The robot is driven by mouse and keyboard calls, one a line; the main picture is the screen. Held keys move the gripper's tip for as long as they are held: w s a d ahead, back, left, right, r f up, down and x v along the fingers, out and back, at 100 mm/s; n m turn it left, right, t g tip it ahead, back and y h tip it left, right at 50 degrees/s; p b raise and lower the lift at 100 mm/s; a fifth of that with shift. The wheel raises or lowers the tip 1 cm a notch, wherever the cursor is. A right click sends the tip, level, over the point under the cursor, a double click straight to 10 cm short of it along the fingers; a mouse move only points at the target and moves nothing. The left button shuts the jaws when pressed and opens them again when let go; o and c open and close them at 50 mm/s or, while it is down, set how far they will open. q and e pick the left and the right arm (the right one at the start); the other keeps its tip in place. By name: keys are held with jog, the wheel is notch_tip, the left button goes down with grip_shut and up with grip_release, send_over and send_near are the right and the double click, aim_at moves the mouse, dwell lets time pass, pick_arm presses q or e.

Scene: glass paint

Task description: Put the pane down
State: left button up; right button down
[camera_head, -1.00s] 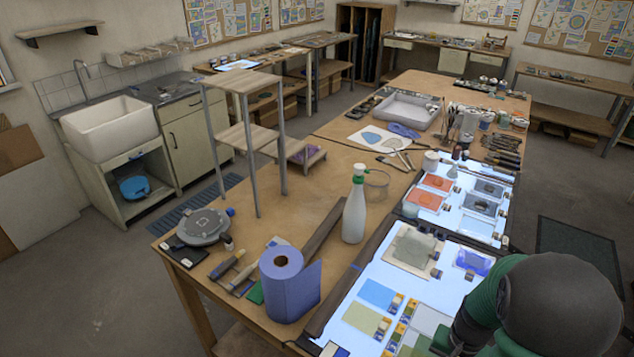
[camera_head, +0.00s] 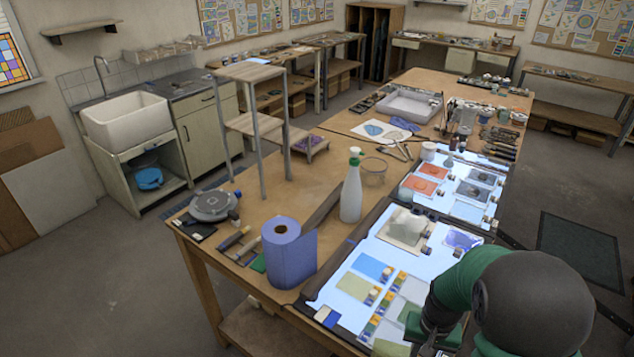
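Several coloured panes lie on the lit panel: a blue pane (camera_head: 373,267), a yellow-green pane (camera_head: 357,287) and a purple-blue pane (camera_head: 462,240). A grey-green pane (camera_head: 405,228) lies on a pale sheet near the panel's far side. A green pane (camera_head: 391,348) shows at the bottom edge, left of my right arm. My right arm reaches in from the lower right over the panel's near right side. My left gripper is out of view.
A blue paper roll (camera_head: 288,253) and a white spray bottle (camera_head: 351,190) stand left of the lit panel (camera_head: 345,312). A wooden shelf stand (camera_head: 255,125) rises farther back. Bare wood shows left of the bottle.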

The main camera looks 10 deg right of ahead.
aim_at(390, 353)
jog(key=w+a+n, duration=0.1)
jog(key=a, duration=0.1)
jog(key=w+a+n, duration=0.1)
jog(key=a, duration=0.1)
jog(key=w+a+n, duration=0.1)
jog(key=a, duration=0.1)
jog(key=shift+w+r, duration=0.25)
jog(key=shift+r, duration=0.1)
jog(key=w+a+r+n, duration=0.1)
jog(key=w+a+n, duration=0.15)
jog(key=a, duration=0.45)
jog(key=shift+n, duration=0.55)
jog(key=f+b, duration=0.6)
jog(key=shift+s+a+f+b, duration=0.1)
jog(key=shift+a+f+b, duration=0.1)
jog(key=shift+f+b, duration=0.1)
jog(key=shift+r, duration=0.1)
